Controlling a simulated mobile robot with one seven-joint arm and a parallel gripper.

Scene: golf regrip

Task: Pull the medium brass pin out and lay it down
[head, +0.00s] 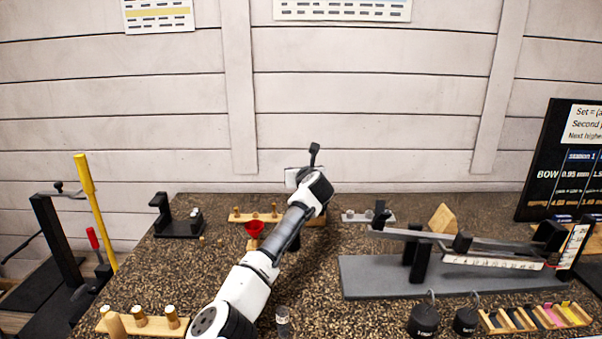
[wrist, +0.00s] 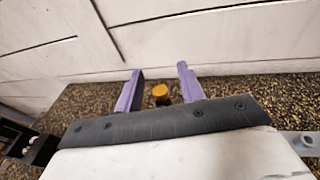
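My gripper (wrist: 160,70) is open, with its two purple fingers apart and nothing held between them. A round brass pin top (wrist: 160,92) shows between the fingers in the wrist view; I cannot tell its depth or whether it is the medium pin. In the head view a wooden rack (head: 246,217) at the back of the table bears several small brass pins (head: 256,214). My arm hides the gripper's fingers and whatever lies right below them there.
A red funnel (head: 255,228) stands just left of my arm. A black stand (head: 178,226) is at the back left. A front-left rack (head: 155,330) holds larger pegs. A grey balance base (head: 370,285) and black weights (head: 423,320) fill the right. Speckled table between is partly bare.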

